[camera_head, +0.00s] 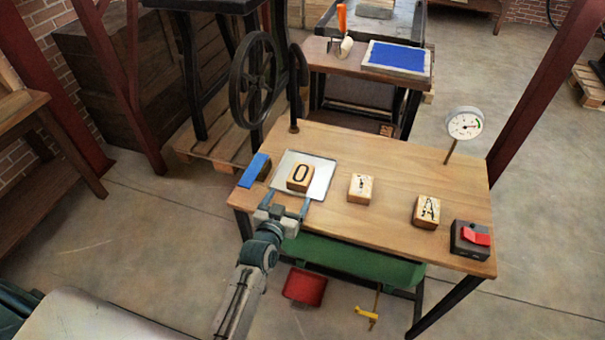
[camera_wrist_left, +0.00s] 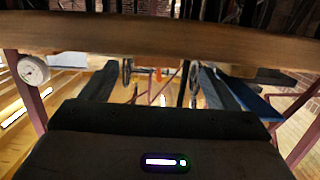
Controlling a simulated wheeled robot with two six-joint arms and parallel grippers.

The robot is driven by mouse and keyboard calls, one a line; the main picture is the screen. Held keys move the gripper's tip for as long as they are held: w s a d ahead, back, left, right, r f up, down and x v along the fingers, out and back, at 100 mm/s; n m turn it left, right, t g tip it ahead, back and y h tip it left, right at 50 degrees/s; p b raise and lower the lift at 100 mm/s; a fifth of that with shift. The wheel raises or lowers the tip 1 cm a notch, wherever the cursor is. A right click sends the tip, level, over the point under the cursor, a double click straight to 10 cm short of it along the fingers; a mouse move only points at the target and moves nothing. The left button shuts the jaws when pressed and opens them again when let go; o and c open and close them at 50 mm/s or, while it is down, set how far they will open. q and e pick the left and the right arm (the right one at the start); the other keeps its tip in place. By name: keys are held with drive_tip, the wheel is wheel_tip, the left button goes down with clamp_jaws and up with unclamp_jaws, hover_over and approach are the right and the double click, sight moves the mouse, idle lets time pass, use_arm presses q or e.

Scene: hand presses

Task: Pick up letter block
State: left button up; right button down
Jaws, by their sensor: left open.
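Three wooden letter blocks sit on the wooden table (camera_head: 395,165) in the head view. One marked O (camera_head: 300,177) is on a light metal plate (camera_head: 319,187) at the left. A middle block (camera_head: 360,188) has a letter I cannot read clearly, and a block marked A (camera_head: 426,211) is at the right. My left gripper (camera_head: 286,198) is open and empty at the table's front left edge, its fingers pointing toward the plate and the O block, apart from the block. Its spread dark fingers also show in the left wrist view (camera_wrist_left: 160,88). No block is clear there. My right gripper is out of view.
A dark box with a red switch (camera_head: 474,240) is at the right corner, with a round gauge (camera_head: 464,125) behind. A green cylinder (camera_head: 350,260) is under the front edge. A handwheel (camera_head: 254,80) stands behind.

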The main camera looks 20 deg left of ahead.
sight(296, 187)
use_arm(q)
drive_tip(key=shift+w, duration=1.25)
drive_tip(key=shift+w+f, duration=0.2)
drive_tip(key=shift+w, duration=0.35)
drive_tip(key=w, duration=0.1)
drive_tip(key=w+p, duration=0.1)
drive_tip(key=w, duration=0.2)
drive_tip(key=shift+d+f+p, duration=0.3)
drive_tip(key=shift+f+p, duration=0.05)
drive_tip(key=shift+p, duration=0.05)
drive_tip(key=shift+w+f, duration=0.2)
drive_tip(key=shift+w, duration=0.3)
drive_tip(key=c, duration=1.2)
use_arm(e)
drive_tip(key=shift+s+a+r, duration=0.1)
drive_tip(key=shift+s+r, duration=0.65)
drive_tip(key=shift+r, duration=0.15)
use_arm(q)
drive_tip(key=shift+r, duration=0.1)
